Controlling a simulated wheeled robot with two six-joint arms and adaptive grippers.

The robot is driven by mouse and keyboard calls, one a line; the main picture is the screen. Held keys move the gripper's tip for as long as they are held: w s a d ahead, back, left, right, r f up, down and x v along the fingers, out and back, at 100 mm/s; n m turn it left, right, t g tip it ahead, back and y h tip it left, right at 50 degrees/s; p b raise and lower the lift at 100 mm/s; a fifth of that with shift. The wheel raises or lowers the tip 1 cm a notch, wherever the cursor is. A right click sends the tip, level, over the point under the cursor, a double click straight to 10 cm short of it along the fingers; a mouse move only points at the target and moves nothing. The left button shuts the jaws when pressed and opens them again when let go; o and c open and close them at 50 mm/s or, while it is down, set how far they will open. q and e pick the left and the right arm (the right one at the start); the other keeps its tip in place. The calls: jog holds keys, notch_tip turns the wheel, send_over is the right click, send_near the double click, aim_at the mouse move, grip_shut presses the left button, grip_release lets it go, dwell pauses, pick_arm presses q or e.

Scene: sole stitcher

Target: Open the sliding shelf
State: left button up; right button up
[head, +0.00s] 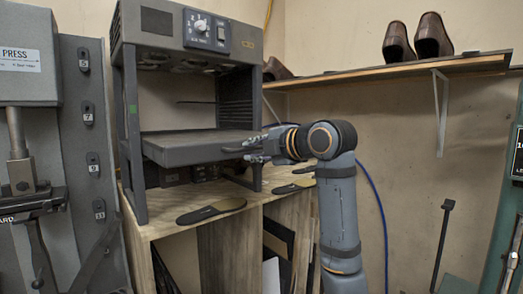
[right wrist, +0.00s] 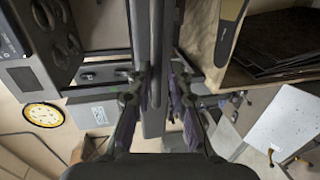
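The sliding shelf (head: 185,150) is a flat dark grey tray in the open bay of the grey heater cabinet (head: 130,28). Its front edge lies close to the cabinet's front posts. A dark handle (head: 232,149) shows at its front right. My right gripper (head: 252,150) is at this handle, with its fingers pointing left. Its fingers are spread, one above and one below the handle's level. In the right wrist view the two fingers (right wrist: 160,85) stand on either side of a dark grey bar. Contact with the handle is unclear. My left gripper is out of view.
The cabinet stands on a wooden bench (head: 170,221) with dark insoles (head: 212,211) on top. A grey press (head: 28,55) stands at the left. A wall shelf (head: 390,71) with brown shoes (head: 433,36) is at the upper right. Space before the sliding shelf looks clear.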

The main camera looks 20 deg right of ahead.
jog(key=v, duration=1.1)
jog(key=shift+s, duration=0.25)
jog(key=shift+d, duration=0.1)
